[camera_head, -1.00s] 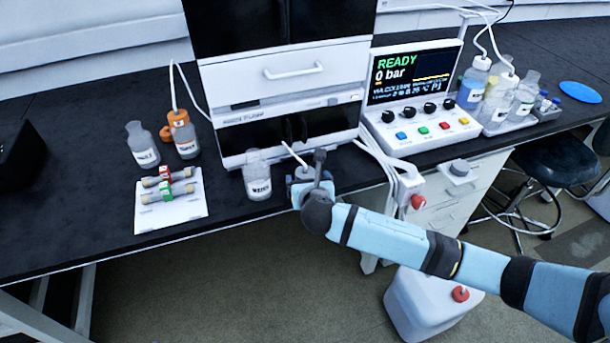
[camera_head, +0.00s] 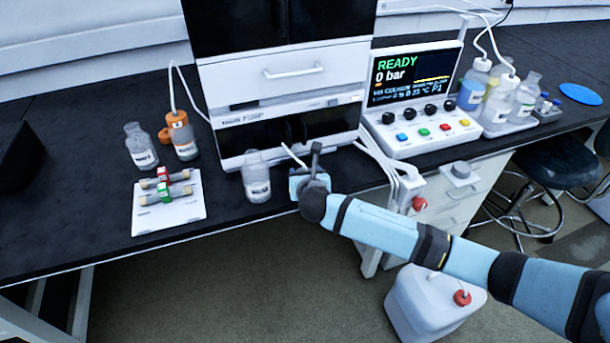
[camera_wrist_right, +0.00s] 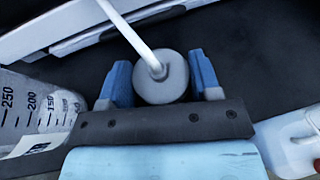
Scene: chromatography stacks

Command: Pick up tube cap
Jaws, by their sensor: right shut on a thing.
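The tube cap (camera_wrist_right: 172,84) is a grey round cap with a white tube (camera_wrist_right: 133,38) rising from its top. In the right wrist view it sits between the two blue fingers of my right gripper (camera_wrist_right: 162,80), which is shut on it. In the head view my right gripper (camera_head: 309,184) is at the bench's front edge, before the instrument stack. There it hides most of the cap, while the white tube (camera_head: 292,154) shows behind it. My left gripper is not in view.
A clear bottle (camera_head: 257,180) stands just left of my right gripper. The white instrument stack (camera_head: 290,75) is close behind. A control panel (camera_head: 415,125) and cables stand to the right. A white tray (camera_head: 170,215) with two capped tubes lies to the left.

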